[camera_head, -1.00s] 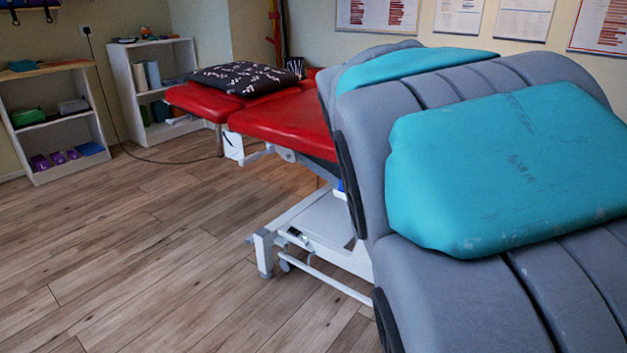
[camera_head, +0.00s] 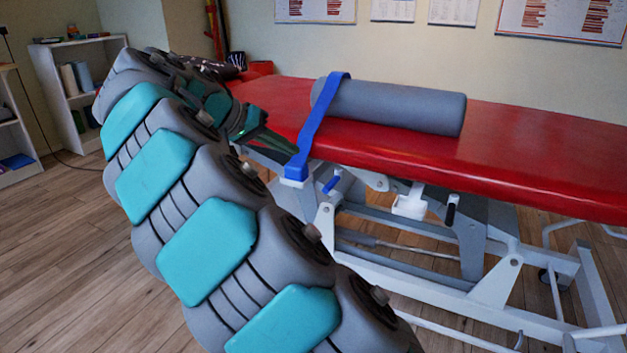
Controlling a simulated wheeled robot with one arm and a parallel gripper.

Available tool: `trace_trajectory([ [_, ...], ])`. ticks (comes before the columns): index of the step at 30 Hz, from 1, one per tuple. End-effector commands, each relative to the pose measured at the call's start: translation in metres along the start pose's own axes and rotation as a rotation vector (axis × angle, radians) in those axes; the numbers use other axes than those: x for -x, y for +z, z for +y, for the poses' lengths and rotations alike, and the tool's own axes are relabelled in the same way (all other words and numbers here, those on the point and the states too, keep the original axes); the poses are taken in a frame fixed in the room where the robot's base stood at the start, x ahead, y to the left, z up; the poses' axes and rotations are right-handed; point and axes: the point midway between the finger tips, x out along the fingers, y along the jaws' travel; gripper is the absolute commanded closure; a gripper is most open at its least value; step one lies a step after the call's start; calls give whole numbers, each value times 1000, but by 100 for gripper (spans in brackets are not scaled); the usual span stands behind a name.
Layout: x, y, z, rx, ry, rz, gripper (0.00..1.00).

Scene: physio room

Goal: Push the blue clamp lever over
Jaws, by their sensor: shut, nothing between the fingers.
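A small blue clamp lever (camera_head: 332,184) sticks out under the near edge of the red treatment table (camera_head: 540,155), on the white frame. It is tilted, its free end pointing down to the left. My gripper (camera_head: 284,142) is shut and empty, at the table's near edge. It is up and left of the lever, apart from it, close beside the blue strap. The fingertips are small and partly unclear in this view.
A blue strap (camera_head: 315,120) runs over a grey bolster (camera_head: 400,106) and hangs over the table edge. A black-handled lever (camera_head: 451,209) sits farther right on the white frame (camera_head: 500,280). Shelves (camera_head: 80,75) stand back left. Floor at left is clear.

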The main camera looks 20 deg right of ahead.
Motion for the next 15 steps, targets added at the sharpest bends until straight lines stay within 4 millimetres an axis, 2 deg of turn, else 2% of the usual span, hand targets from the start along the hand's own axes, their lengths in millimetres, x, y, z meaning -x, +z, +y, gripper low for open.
trace_trajectory([
  [3, 2, -5, -17, 3, 2, 28, 100],
  [6, 4, -7, -23, 4, 0, 40, 100],
  [15, 5, -7, -24, 4, 1, 43, 100],
])
